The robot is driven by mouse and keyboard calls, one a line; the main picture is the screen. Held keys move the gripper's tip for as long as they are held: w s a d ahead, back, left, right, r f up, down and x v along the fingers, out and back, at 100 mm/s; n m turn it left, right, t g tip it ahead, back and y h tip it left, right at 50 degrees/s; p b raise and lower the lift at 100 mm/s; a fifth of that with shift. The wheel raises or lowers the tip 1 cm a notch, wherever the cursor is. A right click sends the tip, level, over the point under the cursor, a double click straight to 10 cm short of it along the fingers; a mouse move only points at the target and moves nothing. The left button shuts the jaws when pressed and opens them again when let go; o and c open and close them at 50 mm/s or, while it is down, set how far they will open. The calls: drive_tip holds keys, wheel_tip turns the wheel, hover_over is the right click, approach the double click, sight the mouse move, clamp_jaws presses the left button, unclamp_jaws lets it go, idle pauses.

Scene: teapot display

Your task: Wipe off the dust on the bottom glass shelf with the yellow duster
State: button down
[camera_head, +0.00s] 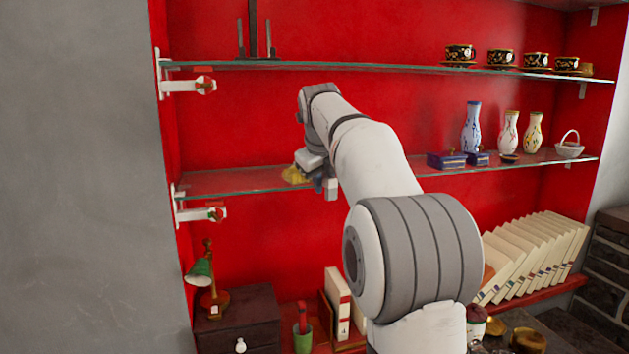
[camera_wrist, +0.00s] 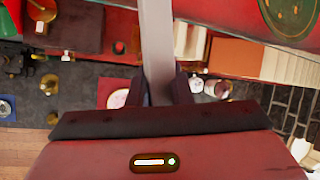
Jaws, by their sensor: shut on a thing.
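The yellow duster (camera_head: 293,175) is at the left part of the bottom glass shelf (camera_head: 232,181), at about the shelf's height. Whether it touches the glass is hard to tell. My gripper (camera_head: 322,181) is just right of the duster's yellow head and is shut on the duster. In the wrist view, a pale grey bar (camera_wrist: 157,45), which looks like the duster's handle, runs up from between the dark fingers of my gripper (camera_wrist: 159,88). The yellow head does not show there. My arm hides the middle of the shelf. Dust cannot be made out.
Blue boxes (camera_head: 447,160), vases (camera_head: 472,128) and a white basket (camera_head: 570,146) stand on the shelf's right part. The upper glass shelf (camera_head: 350,67) holds cups (camera_head: 460,54). Below are a green lamp (camera_head: 201,270) and books (camera_head: 530,255). The shelf's left end looks clear.

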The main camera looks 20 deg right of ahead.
drive_tip(key=shift+d+f, duration=0.1)
drive_tip(key=shift+d, duration=0.3)
drive_tip(key=a, duration=0.7)
drive_tip(key=shift+a, duration=0.15)
idle(0.3)
